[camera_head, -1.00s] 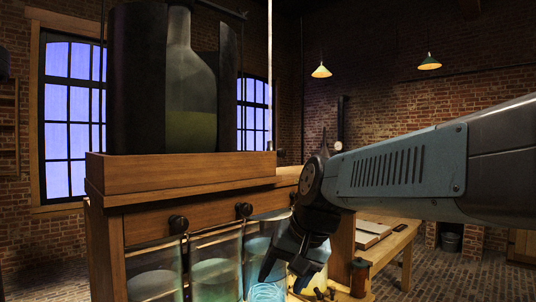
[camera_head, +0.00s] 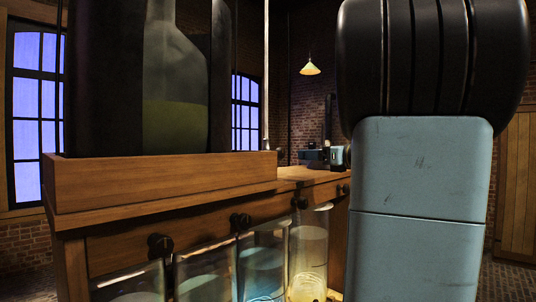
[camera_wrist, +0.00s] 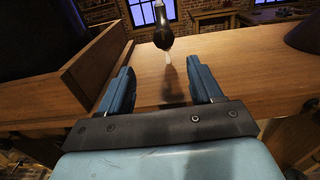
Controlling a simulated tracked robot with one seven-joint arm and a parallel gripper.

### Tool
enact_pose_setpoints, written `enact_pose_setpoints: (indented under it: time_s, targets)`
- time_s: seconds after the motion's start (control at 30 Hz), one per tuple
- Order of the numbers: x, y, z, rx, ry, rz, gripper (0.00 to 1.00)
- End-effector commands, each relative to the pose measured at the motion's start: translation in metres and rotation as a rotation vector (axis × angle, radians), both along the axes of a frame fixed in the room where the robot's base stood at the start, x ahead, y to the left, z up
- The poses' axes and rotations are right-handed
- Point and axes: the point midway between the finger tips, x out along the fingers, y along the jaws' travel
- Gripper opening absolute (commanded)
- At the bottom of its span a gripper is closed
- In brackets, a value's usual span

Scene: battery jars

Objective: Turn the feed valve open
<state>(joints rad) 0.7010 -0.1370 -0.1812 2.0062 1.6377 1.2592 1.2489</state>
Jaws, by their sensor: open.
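My gripper (camera_wrist: 160,72) shows in the wrist view, its two blue fingers apart with nothing between them, over the wooden cabinet top (camera_wrist: 225,72). A dark rounded piece with a pale narrow tip (camera_wrist: 163,32) stands just beyond the fingers; I cannot tell whether it is the feed valve. In the head view, dark round knobs (camera_head: 161,246) (camera_head: 241,221) (camera_head: 300,202) (camera_head: 342,189) line the cabinet's front above the glass jars (camera_head: 263,265). None is clearly marked as the feed valve. My arm covers the right of the head view, and the gripper is hidden there.
A wooden tray (camera_head: 165,180) on the cabinet holds a large bottle (camera_head: 175,105) between dark panels. A thin pale rod (camera_head: 267,80) rises behind it. Small apparatus (camera_head: 325,155) stands farther along the top. The tray's edge (camera_wrist: 85,65) is close left of my gripper.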

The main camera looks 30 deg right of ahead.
Motion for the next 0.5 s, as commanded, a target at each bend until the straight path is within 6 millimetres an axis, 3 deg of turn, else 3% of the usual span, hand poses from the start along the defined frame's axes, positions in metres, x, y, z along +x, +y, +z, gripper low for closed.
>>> enact_pose_setpoints:
  time_s: [0.17,0.5]
  targets:
    - [0.011,-0.004,0.001,0.014,-0.003,-0.015,0.64]
    - [0.062,0.011,0.001,0.011,-0.003,-0.024,0.64]
